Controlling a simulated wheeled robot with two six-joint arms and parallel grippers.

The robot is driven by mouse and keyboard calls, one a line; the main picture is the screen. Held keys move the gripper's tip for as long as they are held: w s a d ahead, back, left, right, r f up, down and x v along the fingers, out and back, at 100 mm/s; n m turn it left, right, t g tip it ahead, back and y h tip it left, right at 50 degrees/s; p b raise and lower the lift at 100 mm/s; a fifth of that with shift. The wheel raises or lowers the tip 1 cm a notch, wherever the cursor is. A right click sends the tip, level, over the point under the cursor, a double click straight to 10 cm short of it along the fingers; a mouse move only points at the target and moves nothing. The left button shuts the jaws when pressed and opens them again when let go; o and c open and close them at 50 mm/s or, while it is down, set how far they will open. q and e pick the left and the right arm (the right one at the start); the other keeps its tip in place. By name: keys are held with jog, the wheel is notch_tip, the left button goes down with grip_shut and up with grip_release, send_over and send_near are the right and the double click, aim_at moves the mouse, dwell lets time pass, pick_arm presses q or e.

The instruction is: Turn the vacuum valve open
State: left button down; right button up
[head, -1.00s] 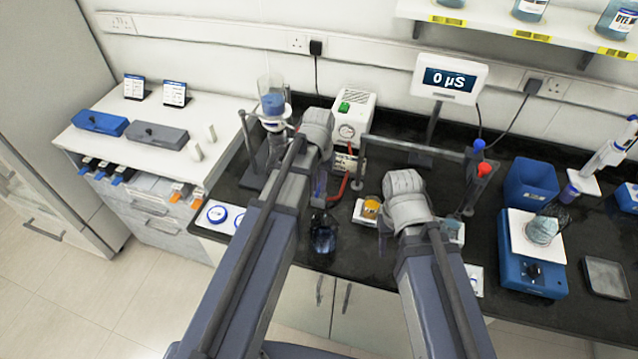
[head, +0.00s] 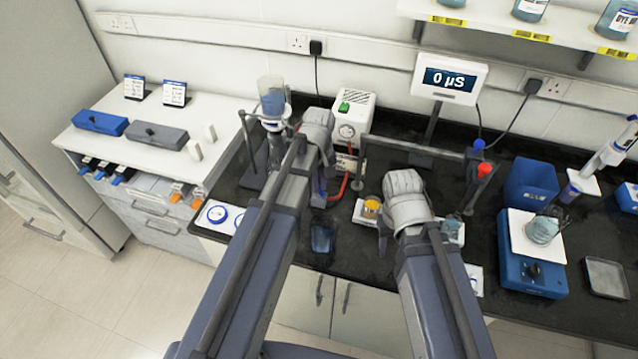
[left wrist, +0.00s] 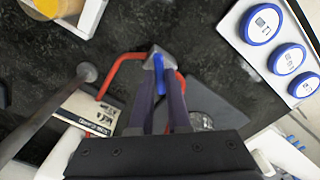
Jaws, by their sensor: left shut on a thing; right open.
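The vacuum valve (left wrist: 158,62) is a small grey body with a blue lever (left wrist: 159,76), with red tubing on both sides. My left gripper (left wrist: 163,88) is shut on the blue lever, which sits between its two dark fingers. In the head view my left gripper (head: 321,186) hangs below its grey wrist, and the valve is mostly hidden by the arm. Red tubing (head: 345,186) runs up from there towards the white pump (head: 353,117) with a green switch and a gauge. My right gripper (head: 384,238) is open, largely hidden under its wrist, near a small orange-filled cup (head: 371,207).
A column with blue liquid (head: 272,102) stands on a rack left of my left wrist. A horizontal bar (head: 415,148) with blue and red knobs crosses behind my right wrist. A glass vessel (head: 322,238) stands near the front edge. A blue balance (head: 532,270) is at the right.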

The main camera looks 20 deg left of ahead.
pick_arm(q)
jog(key=n, duration=0.4)
jog(key=shift+n, duration=2.8)
jog(key=c, duration=0.9)
grip_release()
jog(key=shift+r, duration=0.1)
pick_arm(e)
jog(key=shift+r, duration=0.1)
pick_arm(q)
notch_tip(320, 180, up, 8)
jog(key=p, duration=0.8)
jog(key=shift+f, duration=0.2)
pick_arm(e)
notch_tip(320, 180, up, 8)
